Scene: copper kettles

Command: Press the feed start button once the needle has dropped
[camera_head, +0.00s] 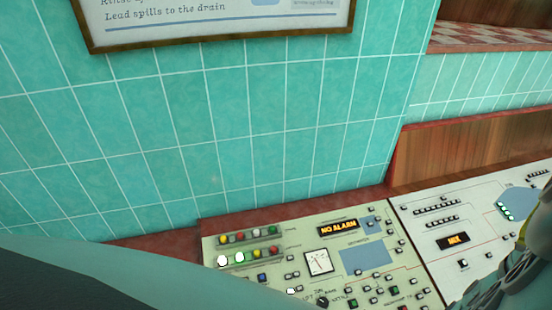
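A pale control panel (290,245) lies at the bottom centre of the head view, with many small buttons. A square white gauge (319,262) with a dark needle sits on it; its scale is too small to read. A lit orange display (338,228) reads NO ALARM. Green and red buttons sit at the panel's lower part; their labels are too small to tell which is feed start. Dark jointed parts at the lower right edge may be my gripper (500,284), over the right panel. Its fingertips cannot be made out.
A second white panel (425,225) with a lit display (453,241) adjoins on the right. A row of coloured lamps (249,236) tops the left panel. A teal tiled wall (230,130) with a framed sign (215,22) stands behind. My arm covers the lower left.

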